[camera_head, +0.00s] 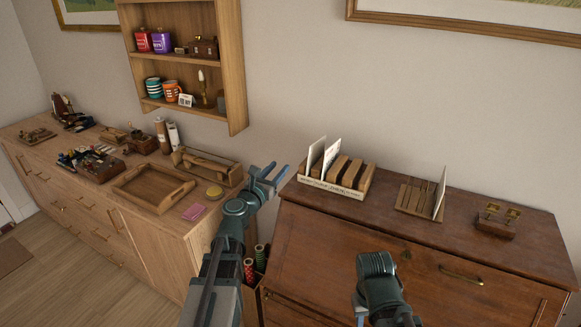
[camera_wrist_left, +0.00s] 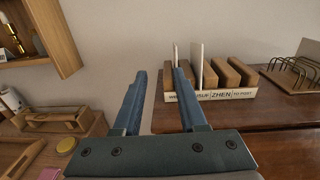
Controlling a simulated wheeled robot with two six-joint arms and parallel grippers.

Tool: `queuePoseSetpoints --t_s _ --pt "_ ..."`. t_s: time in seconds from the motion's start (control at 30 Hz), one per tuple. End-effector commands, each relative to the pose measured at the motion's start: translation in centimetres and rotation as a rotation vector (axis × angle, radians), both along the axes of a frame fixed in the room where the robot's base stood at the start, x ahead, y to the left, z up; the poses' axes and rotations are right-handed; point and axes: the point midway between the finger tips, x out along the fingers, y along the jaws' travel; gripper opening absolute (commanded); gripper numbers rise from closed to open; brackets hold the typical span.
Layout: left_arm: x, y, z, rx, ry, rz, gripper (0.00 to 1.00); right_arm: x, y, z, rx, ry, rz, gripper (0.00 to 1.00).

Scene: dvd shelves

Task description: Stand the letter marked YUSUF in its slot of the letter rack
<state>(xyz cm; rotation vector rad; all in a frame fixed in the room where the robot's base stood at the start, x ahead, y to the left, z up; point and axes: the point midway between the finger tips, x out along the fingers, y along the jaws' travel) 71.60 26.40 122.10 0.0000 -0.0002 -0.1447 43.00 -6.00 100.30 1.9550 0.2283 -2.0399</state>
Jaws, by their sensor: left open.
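The letter rack (camera_head: 334,188) stands on the dark bureau, with wooden dividers and a pale name strip along its front. In the left wrist view, the strip (camera_wrist_left: 212,96) reads partly YUSUF, ZHEN and TO POST. Two white letters, one at the left end (camera_head: 315,152) and one beside it (camera_head: 331,156), stand upright in the rack. Another white letter (camera_head: 440,194) stands at the right of a slatted wooden holder. No name on any letter is legible. My left gripper (camera_head: 277,173) is open and empty, left of the rack. My right gripper's fingers are not clear.
The slatted holder (camera_head: 412,197) and a small brass-and-wood stand (camera_head: 495,220) are on the bureau (camera_head: 330,232). A lower sideboard at left holds a wooden tray (camera_head: 152,188), a pink block and a yellow tin. A wall shelf (camera_head: 236,65) hangs above it.

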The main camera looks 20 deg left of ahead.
Motion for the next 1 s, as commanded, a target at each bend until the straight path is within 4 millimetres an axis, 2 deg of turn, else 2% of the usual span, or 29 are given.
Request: queuePoseSetpoints --t_s 0.03,0.1,0.4,1.0 --pt "-0.8 0.7 -0.9 0.000 0.000 0.006 0.41 0.0 0.0 -0.9 0.000 0.000 0.000 0.35" --pt "-1.5 1.4 -1.4 0.000 0.000 0.009 0.41 0.0 0.0 -1.4 0.000 0.000 0.000 0.35" --pt "-3.6 3.4 -3.1 0.000 0.000 0.021 0.41 0.0 0.0 -3.1 0.000 0.000 0.000 0.35" --pt "-4.0 3.9 -3.3 0.000 0.000 0.023 0.41 0.0 0.0 -3.3 0.000 0.000 0.000 0.35"
